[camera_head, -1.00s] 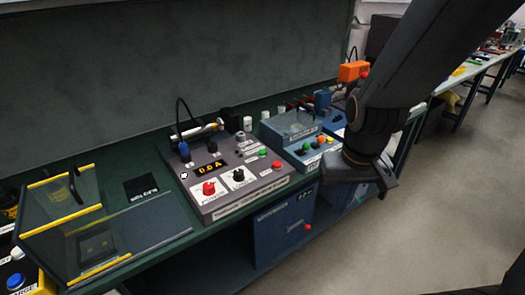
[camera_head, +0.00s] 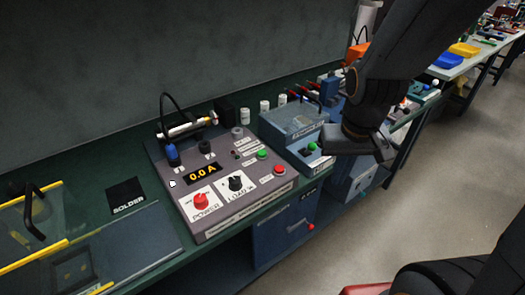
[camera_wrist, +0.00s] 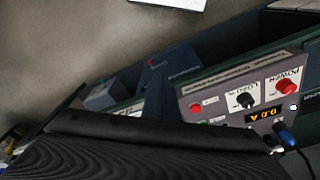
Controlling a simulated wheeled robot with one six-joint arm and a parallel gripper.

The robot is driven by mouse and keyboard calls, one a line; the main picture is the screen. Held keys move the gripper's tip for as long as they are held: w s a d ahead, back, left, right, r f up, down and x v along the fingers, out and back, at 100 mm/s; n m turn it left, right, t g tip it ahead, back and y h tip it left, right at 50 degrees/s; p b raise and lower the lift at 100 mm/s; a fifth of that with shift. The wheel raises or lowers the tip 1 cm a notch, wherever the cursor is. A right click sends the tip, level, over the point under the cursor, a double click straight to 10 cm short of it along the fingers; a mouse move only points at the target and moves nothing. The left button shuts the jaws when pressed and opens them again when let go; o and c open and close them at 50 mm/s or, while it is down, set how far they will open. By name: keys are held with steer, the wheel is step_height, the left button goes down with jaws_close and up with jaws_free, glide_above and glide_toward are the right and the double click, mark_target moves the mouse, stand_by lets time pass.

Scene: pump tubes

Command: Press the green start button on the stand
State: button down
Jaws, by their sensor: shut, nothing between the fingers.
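The grey pump stand (camera_head: 222,224) sits on the dark green bench, with a display reading 0.0 A. Its green button (camera_head: 262,155) is on the right part of the sloped top, just beyond a red button (camera_head: 279,168). My gripper (camera_head: 352,143) is shut and empty, to the right of the stand and clear of the green button.
A red POWER knob (camera_head: 200,201) and a black LOAD knob (camera_head: 236,183) are on the stand. A dark tray (camera_head: 128,247) is at left.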

steer(key=w+a+r+t+p, duration=0.1)
steer(key=w+a+t+p, duration=0.1)
steer(key=w, duration=0.5)
steer(key=w+a+r+t+p, duration=0.1)
steer(key=w+a+t+p, duration=0.15)
steer(key=w, duration=0.55)
steer(key=w+a+m+y+p, duration=0.1)
steer(key=w+a+y+p, duration=0.2)
steer(key=a, duration=0.9)
steer(key=w+t+y, duration=0.1)
steer(key=w+y, duration=0.1)
steer(key=y, duration=0.1)
steer(key=shift+w, duration=0.35)
steer(key=shift+f, duration=0.2)
steer(key=b, duration=0.8)
glide_above(265, 154)
step_height(265, 154, down, 6)
steer(key=shift+f, duration=0.1)
steer(key=shift+f+b, duration=0.85)
steer(key=shift+f, duration=0.35)
steer(key=shift+s, duration=0.1)
